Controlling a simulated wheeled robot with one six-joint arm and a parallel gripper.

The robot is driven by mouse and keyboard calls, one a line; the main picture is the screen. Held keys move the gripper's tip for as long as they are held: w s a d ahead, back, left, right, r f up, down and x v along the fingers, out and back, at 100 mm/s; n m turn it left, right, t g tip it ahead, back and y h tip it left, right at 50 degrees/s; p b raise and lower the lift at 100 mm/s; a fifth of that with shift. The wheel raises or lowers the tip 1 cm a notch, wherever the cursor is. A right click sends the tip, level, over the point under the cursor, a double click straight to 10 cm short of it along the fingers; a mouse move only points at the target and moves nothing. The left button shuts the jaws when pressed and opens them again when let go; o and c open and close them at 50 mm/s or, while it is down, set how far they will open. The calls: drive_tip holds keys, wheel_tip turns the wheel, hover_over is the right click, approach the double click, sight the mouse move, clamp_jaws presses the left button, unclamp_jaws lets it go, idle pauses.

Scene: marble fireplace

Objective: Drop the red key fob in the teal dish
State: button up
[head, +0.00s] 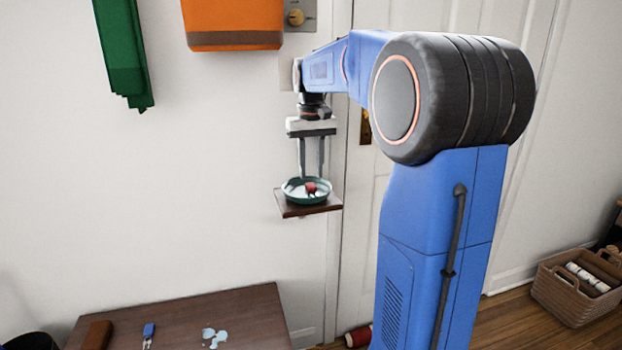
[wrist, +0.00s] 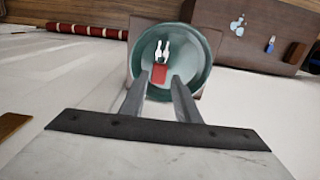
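The teal dish (head: 323,198) stands on a small brown wall shelf (head: 290,209); it also shows in the wrist view (wrist: 196,60). The red key fob (head: 310,187) is inside the dish, with pale keys (wrist: 163,48) spread beyond it in the wrist view, where the fob (wrist: 160,74) shows between the fingertips. My gripper (head: 312,176) points down just above the dish. Its fingers (wrist: 161,77) stand apart with slim gaps beside the fob, so it looks open. Exact contact between fingers and fob is hard to tell.
A brown table (head: 250,310) below holds a blue-tagged key (head: 149,331), pale blue pieces (head: 214,338) and a brown block (head: 97,335). An orange bag (head: 232,25) and green cloth (head: 124,55) hang above. A wicker basket (head: 570,300) and red roll (head: 358,337) are on the floor.

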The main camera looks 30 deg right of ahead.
sight(311, 186)
wheel_tip(311, 186, up, 4)
drive_tip(key=shift+r, duration=0.1)
drive_tip(key=shift+n+t, duration=0.4)
drive_tip(key=shift+t, duration=0.1)
drive_tip(key=s+a, duration=0.1)
drive_tip(key=s, duration=0.1)
drive_tip(key=s+a, duration=0.2)
drive_tip(key=s+a+f, duration=0.1)
drive_tip(key=s+a, duration=0.1)
drive_tip(key=shift+s+a, duration=0.1)
drive_tip(key=shift+s, duration=0.2)
drive_tip(key=s+a+f+t, duration=0.1)
drive_tip(key=s+a+f, duration=0.2)
drive_tip(key=s+f, duration=0.2)
drive_tip(key=s+a+f+n+t, duration=0.1)
drive_tip(key=s+a+f, duration=0.3)
drive_tip(key=s, duration=0.6)
drive_tip(key=s+a+f+n+t, duration=0.1)
drive_tip(key=s+a+f, duration=0.2)
drive_tip(key=s+f, duration=0.5)
drive_tip(key=shift+s+a+t, duration=0.3)
drive_tip(key=shift+t, duration=0.1)
